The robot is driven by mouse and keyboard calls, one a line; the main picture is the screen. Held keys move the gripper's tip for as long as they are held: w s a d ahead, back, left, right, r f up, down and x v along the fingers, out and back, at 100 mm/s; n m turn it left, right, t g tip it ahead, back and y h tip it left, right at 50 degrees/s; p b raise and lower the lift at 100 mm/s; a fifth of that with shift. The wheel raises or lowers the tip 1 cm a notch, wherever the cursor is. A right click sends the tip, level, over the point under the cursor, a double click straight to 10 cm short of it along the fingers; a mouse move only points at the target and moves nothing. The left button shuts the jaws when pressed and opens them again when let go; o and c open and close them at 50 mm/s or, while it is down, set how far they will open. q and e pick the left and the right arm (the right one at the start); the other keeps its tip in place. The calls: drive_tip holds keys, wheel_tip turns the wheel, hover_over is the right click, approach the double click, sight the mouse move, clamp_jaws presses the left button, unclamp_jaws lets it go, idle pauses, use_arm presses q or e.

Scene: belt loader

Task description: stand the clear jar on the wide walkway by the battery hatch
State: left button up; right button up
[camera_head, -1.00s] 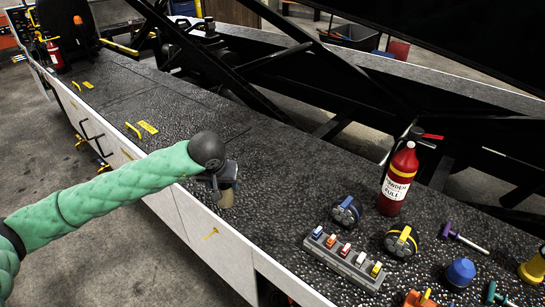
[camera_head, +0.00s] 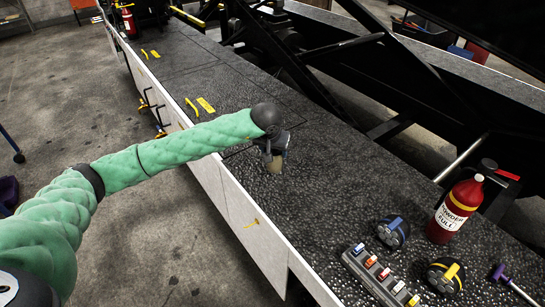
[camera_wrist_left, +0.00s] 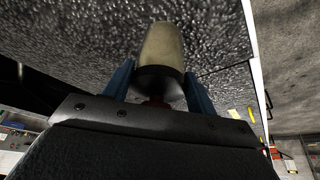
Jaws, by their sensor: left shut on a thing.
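My left gripper (camera_head: 272,152) is over the dark, pebbled walkway (camera_head: 330,185), near its left edge. It is shut on the jar (camera_head: 275,167), which looks tan and cloudy, with its lower end showing beneath the fingers. In the left wrist view the jar (camera_wrist_left: 162,45) sits between the two blue fingers of the gripper (camera_wrist_left: 160,82), pale body outward and dark end toward the palm. I cannot tell whether it touches the walkway. A yellow handle (camera_head: 192,107) and yellow label (camera_head: 206,104) mark a panel further up; I cannot read which hatch it is. My right gripper is out of view.
Black frame beams run along the right side. Walkway around the jar is clear.

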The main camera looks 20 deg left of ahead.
use_arm(q)
drive_tip(key=w+a+f, duration=0.2)
drive_tip(key=shift+w+a, duration=0.15)
drive_tip(key=shift+w, duration=0.2)
drive_tip(key=shift+f, duration=2.05)
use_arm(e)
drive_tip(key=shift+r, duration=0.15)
use_arm(q)
drive_tip(key=shift+f, duration=0.1)
drive_tip(key=o, duration=1.1)
drive_tip(key=shift+o, duration=0.2)
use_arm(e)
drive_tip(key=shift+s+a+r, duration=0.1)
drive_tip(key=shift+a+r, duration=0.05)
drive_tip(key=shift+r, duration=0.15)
use_arm(q)
drive_tip(key=shift+r, duration=0.2)
